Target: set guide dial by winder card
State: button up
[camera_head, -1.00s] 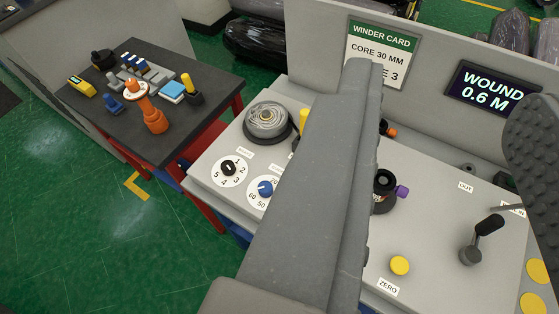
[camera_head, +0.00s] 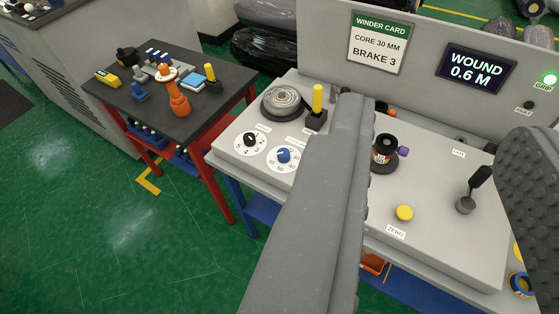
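The winder card (camera_head: 379,43) on the panel's back wall reads CORE 30 MM and BRAKE 3. A white dial with a blue knob (camera_head: 283,156) has numbers in tens around it and seems to be the guide dial. Its label is too small to read, and I cannot tell its setting. Left of it is a dial with a black knob (camera_head: 249,140), numbered in single digits. My gripper (camera_head: 437,118) is open and empty, its fingers wide apart above the panel. The left finger stands just right of the blue dial in view and hides part of the panel.
A display (camera_head: 476,69) reads WOUND 0.6 M. A dark side table (camera_head: 190,128) with tools stands left.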

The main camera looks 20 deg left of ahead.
aim_at(283, 155)
jog(key=u, duration=0.15)
jog(key=i, duration=1.4)
jog(key=z, duration=0.5)
